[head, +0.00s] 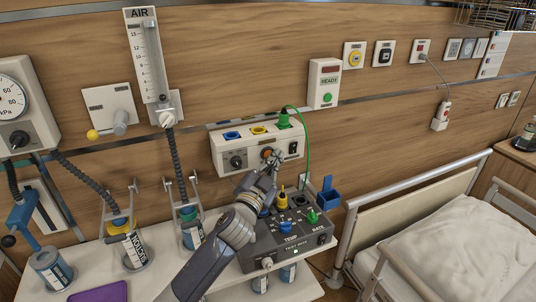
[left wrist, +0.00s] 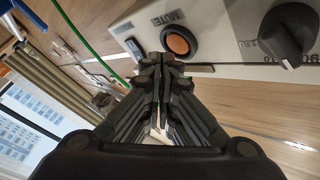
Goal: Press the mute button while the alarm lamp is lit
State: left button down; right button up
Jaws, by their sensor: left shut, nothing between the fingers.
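The mute button (left wrist: 178,42) is a round orange button in a black ring, with the word MUTE printed beside it on a pale wall panel (left wrist: 225,18). In the head view the orange button (head: 267,153) is partly hidden by my gripper. My left gripper (head: 276,157) is shut and empty in front of this panel. In the left wrist view its fingertips (left wrist: 162,65) appear just below the button; I cannot tell whether they touch it. No lamp is labelled as the alarm lamp; a box marked READY (head: 325,84) has a dark red window and a green round button.
The panel carries a black knob (left wrist: 288,33) and a green plug (head: 283,119) with a green cable. Below my gripper a dark TEMP/RATE unit (head: 290,236) stands on the shelf with a yellow plug (head: 282,201). A bed (head: 450,245) with rails is at the right.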

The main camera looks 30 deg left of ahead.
pick_arm(q)
jog(key=shift+d, duration=0.1)
jog(key=s+d, duration=0.1)
jog(key=d, duration=0.1)
jog(key=s+d, duration=0.1)
jog(key=s, duration=0.1)
jog(key=shift+d, duration=0.4)
jog(key=shift+f, duration=0.1)
dwell(0.6)
